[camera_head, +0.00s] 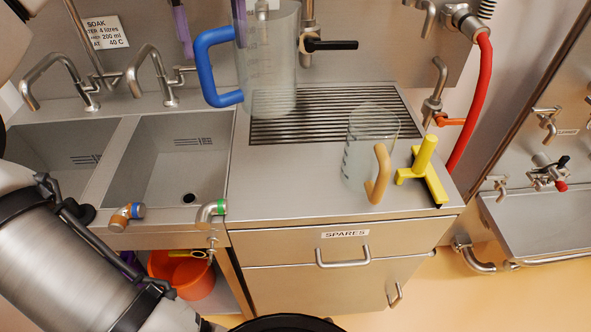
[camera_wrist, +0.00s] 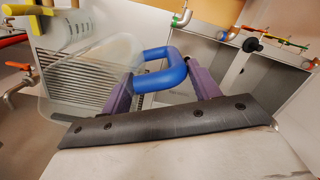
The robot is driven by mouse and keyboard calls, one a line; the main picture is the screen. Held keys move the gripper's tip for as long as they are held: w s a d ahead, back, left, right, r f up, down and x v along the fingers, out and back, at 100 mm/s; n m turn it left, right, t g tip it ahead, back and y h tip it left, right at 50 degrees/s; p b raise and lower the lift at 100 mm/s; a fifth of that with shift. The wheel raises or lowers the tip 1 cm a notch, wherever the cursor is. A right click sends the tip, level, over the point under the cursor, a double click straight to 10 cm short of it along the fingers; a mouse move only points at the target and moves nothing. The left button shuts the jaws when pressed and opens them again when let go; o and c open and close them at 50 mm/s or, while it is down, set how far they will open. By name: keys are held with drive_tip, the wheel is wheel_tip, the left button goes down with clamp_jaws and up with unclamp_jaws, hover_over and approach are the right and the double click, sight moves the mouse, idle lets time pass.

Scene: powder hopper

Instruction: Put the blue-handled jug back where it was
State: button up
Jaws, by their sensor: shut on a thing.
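The blue-handled jug (camera_head: 270,65) is clear and roughly upright, in front of the tap and over the left end of the slatted drainer (camera_head: 330,112). I cannot tell whether its base touches the drainer. Its blue handle (camera_head: 203,72) points left. In the wrist view, my gripper (camera_wrist: 163,77) has its purple fingers on either side of the blue handle (camera_wrist: 165,55), shut on it. The clear jug body (camera_wrist: 85,85) shows to the left there. In the head view, purple finger parts show at the top edge; the rest of the gripper is out of frame.
A second clear jug (camera_head: 368,145) with a tan handle stands on the steel counter right of centre. A yellow T-shaped tool (camera_head: 425,170) lies beside it. Two sinks (camera_head: 175,155) are on the left. The counter's front left (camera_head: 275,185) is clear.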

sight(236, 94)
wheel_tip(236, 94, down, 20)
drive_tip(key=d, duration=0.1)
drive_tip(key=shift+s+d+m, duration=0.4)
drive_tip(key=shift+f, duration=0.2)
drive_tip(key=o, duration=1.8)
drive_tip(key=r, duration=0.8)
drive_tip(key=w+r+b, duration=0.1)
drive_tip(key=r, duration=0.3)
drive_tip(key=shift+r, duration=0.15)
